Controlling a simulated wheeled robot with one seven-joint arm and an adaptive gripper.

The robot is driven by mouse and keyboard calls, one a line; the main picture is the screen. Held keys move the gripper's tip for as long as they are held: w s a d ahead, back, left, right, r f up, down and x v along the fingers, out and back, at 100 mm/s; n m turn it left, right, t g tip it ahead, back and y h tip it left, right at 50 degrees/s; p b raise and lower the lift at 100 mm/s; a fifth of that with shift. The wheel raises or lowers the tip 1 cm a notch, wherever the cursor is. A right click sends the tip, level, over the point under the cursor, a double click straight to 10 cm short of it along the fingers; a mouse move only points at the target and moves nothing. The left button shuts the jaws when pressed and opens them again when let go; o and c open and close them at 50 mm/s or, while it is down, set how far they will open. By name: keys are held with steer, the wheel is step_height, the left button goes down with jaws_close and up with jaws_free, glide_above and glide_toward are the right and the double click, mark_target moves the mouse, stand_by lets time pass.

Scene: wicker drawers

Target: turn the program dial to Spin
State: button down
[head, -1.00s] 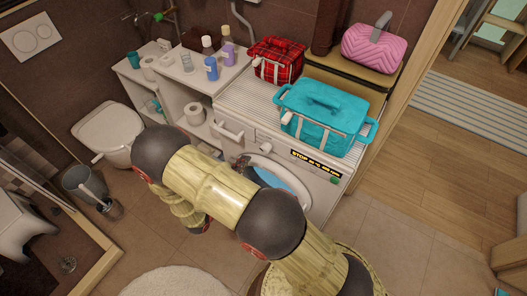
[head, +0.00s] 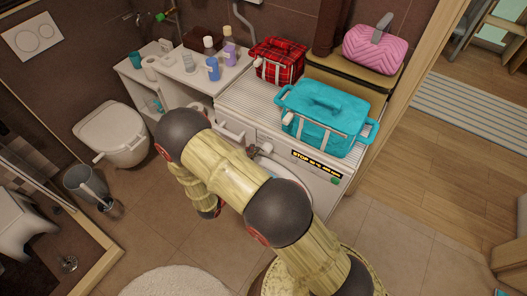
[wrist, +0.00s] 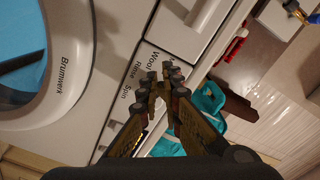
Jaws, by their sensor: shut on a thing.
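The washing machine (head: 340,187) stands at the centre right in the head view, with a STOP display on its front. The wrist view shows its panel (wrist: 112,128) with the printed words Wool, Rinse and Spin, beside the round door rim (wrist: 75,45) marked Brumwerk. My gripper (wrist: 160,80) is at the panel by these words, its fingertips shut on the program dial. The fingers hide the dial, so I cannot tell where it points. In the head view my arm covers much of the door.
A turquoise bag (head: 325,118) and a red plaid bag (head: 277,62) sit on the machine top. White shelves (head: 180,78) with bottles and a toilet (head: 112,130) stand left. A door frame (head: 415,75) is on the right.

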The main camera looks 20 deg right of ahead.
steer(key=shift+s+d+f, duration=0.2)
steer(key=shift+d, duration=0.1)
steer(key=shift+s+d+f+p, duration=0.15)
steer(key=shift+f+p, duration=0.45)
steer(key=shift+p, duration=0.35)
steer(key=shift+s+d+f+p, duration=0.25)
steer(key=shift+s+f+p, duration=0.15)
steer(key=shift+f+p, duration=0.2)
steer(key=shift+a+f, duration=0.1)
steer(key=shift+f, duration=0.1)
steer(key=shift+p+v, duration=0.3)
steer(key=shift+v, duration=2.65)
steer(key=shift+w+a, duration=0.15)
steer(key=shift+w, duration=0.05)
steer(key=w+d+r+p, duration=0.3)
steer(key=w+d+p, duration=0.1)
steer(key=p, duration=0.1)
steer(key=shift+p, duration=0.3)
